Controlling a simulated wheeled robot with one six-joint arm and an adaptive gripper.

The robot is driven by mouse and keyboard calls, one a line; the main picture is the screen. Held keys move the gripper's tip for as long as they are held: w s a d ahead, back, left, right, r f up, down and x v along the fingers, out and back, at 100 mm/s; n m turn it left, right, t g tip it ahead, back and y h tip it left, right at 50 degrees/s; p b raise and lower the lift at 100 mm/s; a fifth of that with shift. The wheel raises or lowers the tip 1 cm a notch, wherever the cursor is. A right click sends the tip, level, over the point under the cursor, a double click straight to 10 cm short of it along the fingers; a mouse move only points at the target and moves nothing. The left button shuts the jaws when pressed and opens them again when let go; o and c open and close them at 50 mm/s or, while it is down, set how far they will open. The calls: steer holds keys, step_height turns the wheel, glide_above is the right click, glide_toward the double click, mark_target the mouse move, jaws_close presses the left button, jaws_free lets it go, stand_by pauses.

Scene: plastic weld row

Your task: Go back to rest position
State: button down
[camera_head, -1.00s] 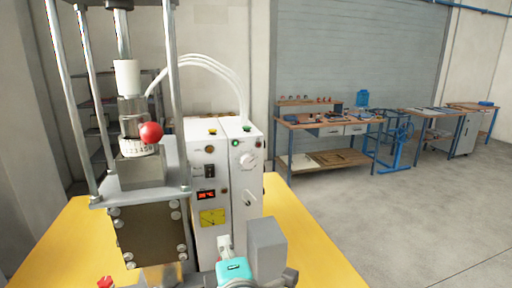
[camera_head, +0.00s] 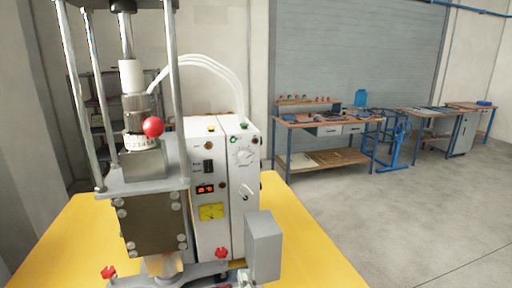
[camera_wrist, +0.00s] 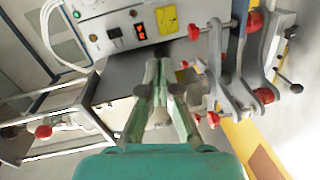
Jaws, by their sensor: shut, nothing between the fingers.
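My gripper (camera_wrist: 158,72) shows in the wrist view with its two pale green fingers together and nothing between them. Its turquoise body fills the bottom of that view. I cannot make it out in the head view. The welding press (camera_head: 150,172) stands at the left of the head view, with a red ball knob (camera_head: 153,127) on its column. The white control box (camera_head: 224,160) stands beside it. In the wrist view the control box (camera_wrist: 110,32) lies beyond my fingertips, and red-tipped clamps (camera_wrist: 262,95) are to their right.
The press and box stand on a yellow table (camera_head: 315,250). A grey block (camera_head: 263,245) is at its front. Workbenches (camera_head: 325,120) line the shutter wall (camera_head: 355,55) at the back. The floor (camera_head: 430,200) to the right is clear.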

steer(key=s+d+f+m+h, duration=0.1)
steer(key=s+d+f+m, duration=0.3)
steer(key=s+d+f, duration=0.4)
steer(key=s+d+f+m, duration=0.4)
steer(key=s+d+f, duration=0.3)
steer(key=f, duration=0.4)
steer(key=s+d+m+h, duration=0.1)
steer(key=s+m, duration=0.4)
steer(key=s, duration=0.7)
steer(key=s+d+m+g+h, duration=0.1)
steer(key=s+d+m, duration=0.3)
steer(key=s, duration=0.8)
steer(key=shift+s+d+f+m+h, duration=0.15)
steer(key=shift+s+d+m+h, duration=0.2)
steer(key=shift+m+h, duration=0.45)
